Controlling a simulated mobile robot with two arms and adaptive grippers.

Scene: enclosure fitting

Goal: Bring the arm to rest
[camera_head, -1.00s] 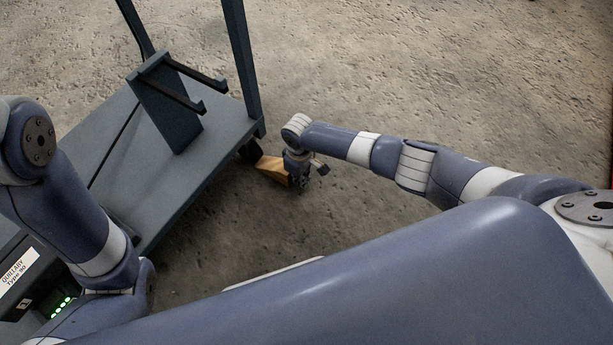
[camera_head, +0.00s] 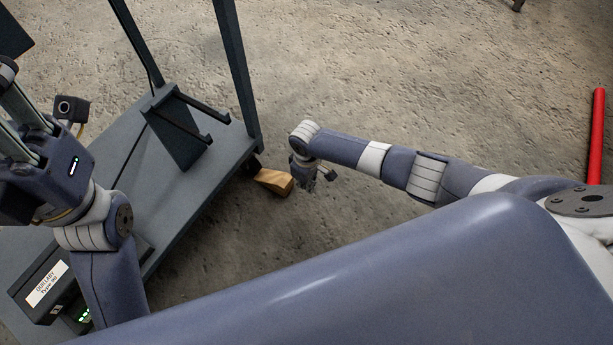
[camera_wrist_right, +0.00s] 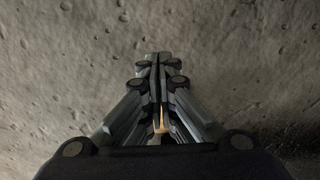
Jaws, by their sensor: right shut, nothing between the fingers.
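My right arm reaches from the right across the head view, and its gripper (camera_head: 308,182) hangs low over the bare floor, pointing down. In the right wrist view the right gripper's fingers (camera_wrist_right: 157,58) are together with nothing between the tips. A small tan patch shows between the finger bars; I cannot tell what it is. My left gripper (camera_head: 20,140) is at the left edge of the head view, raised over the cart. Its fingertips are not clearly visible.
A grey cart (camera_head: 190,205) with dark uprights and a dark bracket (camera_head: 178,135) stands at the left. A wooden block (camera_head: 275,182) lies on the floor by its caster, just left of the right gripper. A red post (camera_head: 596,135) is at the far right.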

